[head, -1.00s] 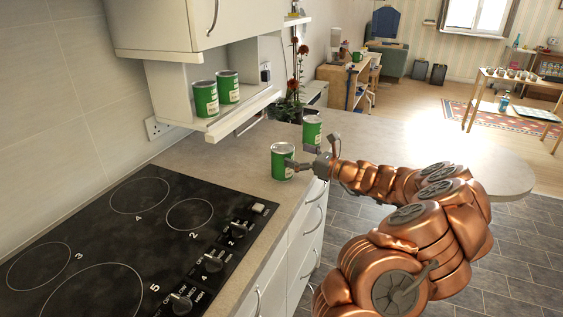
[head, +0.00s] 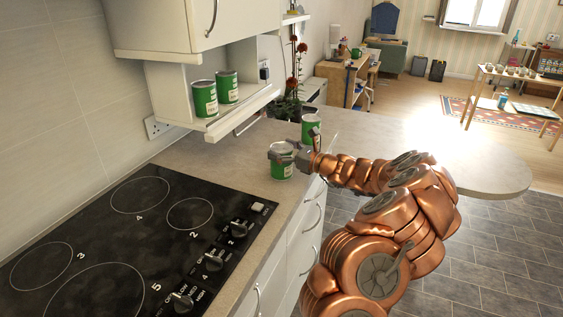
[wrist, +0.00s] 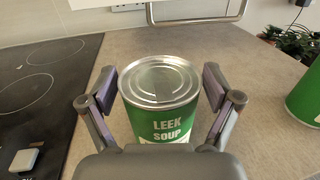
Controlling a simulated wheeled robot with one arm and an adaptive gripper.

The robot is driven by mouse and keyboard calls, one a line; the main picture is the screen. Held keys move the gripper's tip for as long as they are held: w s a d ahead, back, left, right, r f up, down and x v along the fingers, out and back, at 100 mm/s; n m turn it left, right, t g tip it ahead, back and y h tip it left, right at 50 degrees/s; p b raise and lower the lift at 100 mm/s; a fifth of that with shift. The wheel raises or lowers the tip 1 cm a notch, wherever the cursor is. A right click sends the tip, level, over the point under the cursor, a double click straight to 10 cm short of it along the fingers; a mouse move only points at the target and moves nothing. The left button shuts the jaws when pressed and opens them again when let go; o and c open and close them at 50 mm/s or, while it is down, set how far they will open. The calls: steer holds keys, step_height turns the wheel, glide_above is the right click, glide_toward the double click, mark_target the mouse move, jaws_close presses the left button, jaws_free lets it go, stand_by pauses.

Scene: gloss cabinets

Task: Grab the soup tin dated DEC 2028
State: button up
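A green soup tin (head: 282,167) with a silver lid stands upright on the worktop near its front edge. In the wrist view this tin (wrist: 160,105) reads LEEK SOUP; no date shows. My gripper (wrist: 160,90) is open, with one finger on each side of the tin and a small gap at each side. My gripper also shows in the head view (head: 281,154), at the tin's upper part. A second green tin (head: 311,129) stands just behind. Two more green tins (head: 205,98) (head: 227,86) stand on the shelf. Dates cannot be read on any tin.
A black hob (head: 130,240) lies to the left of the near tin. The open shelf (head: 215,128) hangs under the wall cabinet (head: 185,28). A potted plant (head: 289,104) stands behind. The worktop to the right (head: 430,160) is clear.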

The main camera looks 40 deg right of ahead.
steer(key=c, duration=1.3)
steer(key=shift+r, duration=0.1)
